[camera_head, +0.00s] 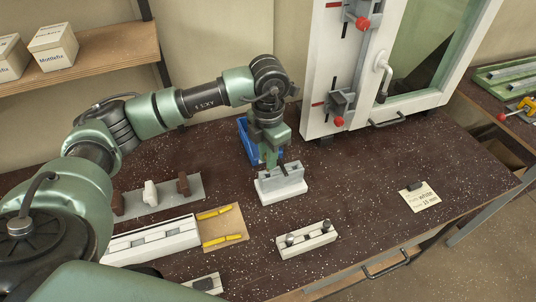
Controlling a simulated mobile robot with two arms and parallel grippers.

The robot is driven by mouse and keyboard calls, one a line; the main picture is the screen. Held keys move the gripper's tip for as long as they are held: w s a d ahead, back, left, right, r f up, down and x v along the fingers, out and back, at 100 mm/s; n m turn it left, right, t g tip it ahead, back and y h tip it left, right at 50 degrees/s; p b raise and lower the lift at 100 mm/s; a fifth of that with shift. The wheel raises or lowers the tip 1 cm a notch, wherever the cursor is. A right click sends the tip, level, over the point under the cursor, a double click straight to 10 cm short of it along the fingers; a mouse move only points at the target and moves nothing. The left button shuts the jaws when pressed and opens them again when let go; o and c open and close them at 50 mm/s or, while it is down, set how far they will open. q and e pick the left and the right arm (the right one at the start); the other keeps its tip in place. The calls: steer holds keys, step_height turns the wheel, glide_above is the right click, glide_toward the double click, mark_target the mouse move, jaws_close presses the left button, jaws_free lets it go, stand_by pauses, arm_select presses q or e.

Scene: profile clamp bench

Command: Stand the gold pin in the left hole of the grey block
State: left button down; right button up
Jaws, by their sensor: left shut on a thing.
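A grey block (283,180) sits on a white base (284,194) near the middle of the bench. My left gripper (275,164) points down at the block's top edge, over its left to middle part. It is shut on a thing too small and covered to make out. I cannot make out a gold pin or the block's left hole; the fingers cover that area. My right gripper is out of view.
A blue bin (246,142) stands just behind my left gripper. A white block with dark round knobs (306,238) lies in front. Yellow strips (220,239) lie on a brown card (234,222). A white frame (317,75) rises behind.

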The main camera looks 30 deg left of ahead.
mark_target(268, 171)
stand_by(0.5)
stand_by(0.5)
arm_select(q)
steer(key=shift+b, duration=0.4)
steer(key=shift+f, duration=0.15)
stand_by(0.6)
steer(key=shift+f+b, duration=0.4)
steer(key=shift+b, duration=0.1)
steer(key=shift+f+b, duration=1.6)
steer(key=shift+f, duration=0.15)
steer(key=shift+r, duration=0.1)
